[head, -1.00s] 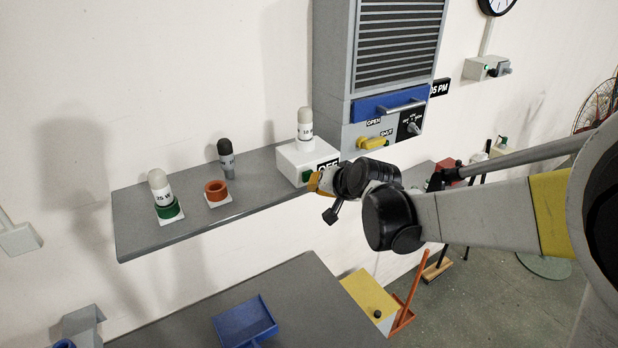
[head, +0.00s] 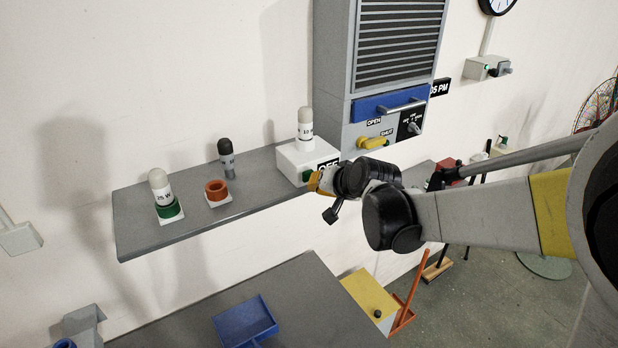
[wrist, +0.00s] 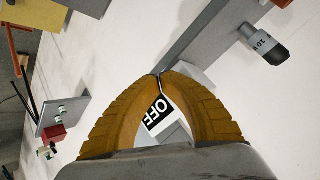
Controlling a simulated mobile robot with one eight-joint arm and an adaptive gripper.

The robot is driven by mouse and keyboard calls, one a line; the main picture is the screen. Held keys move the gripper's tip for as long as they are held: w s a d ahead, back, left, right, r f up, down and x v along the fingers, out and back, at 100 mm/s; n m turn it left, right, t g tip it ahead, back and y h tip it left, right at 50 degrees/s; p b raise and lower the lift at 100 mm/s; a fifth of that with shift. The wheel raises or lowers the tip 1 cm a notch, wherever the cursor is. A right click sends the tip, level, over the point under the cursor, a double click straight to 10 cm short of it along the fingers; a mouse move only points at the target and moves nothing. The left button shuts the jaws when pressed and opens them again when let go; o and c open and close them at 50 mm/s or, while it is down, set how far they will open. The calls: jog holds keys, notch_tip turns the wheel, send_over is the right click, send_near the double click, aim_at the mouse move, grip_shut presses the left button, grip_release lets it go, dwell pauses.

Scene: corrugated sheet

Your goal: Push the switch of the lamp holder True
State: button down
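The lamp holder (head: 297,158) is a white box on the grey shelf, with a grey-topped white bulb (head: 305,128) standing upright on it. A green switch (head: 308,176) is on its front, beside a black label reading OFF (head: 328,164). My gripper (head: 318,183) is at the front of the box, close to the switch; the head view does not settle whether it touches. In the wrist view its yellow ridged fingers (wrist: 159,76) meet at the tips with nothing seen between them. The OFF label (wrist: 157,112) shows between the fingers; the switch is hidden there.
On the shelf (head: 140,222) stand a bulb in a green holder (head: 165,195), an orange ring holder (head: 216,191) and a dark-topped bulb (head: 227,158). A blue tray (head: 245,322) lies on the lower table.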

jog(key=shift+w+a, duration=0.1)
dwell(0.3)
jog(key=shift+w+a, duration=0.2)
jog(key=shift+w, duration=0.1)
jog(key=shift+w+a+b, duration=0.15)
jog(key=shift+w+b, duration=0.1)
jog(key=shift+b, duration=0.1)
dwell(0.5)
jog(key=shift+s+d, duration=0.45)
jog(key=shift+s, duration=0.2)
jog(key=s+d, duration=0.3)
jog(key=s, duration=0.2)
jog(key=shift+d, duration=0.2)
dwell(0.3)
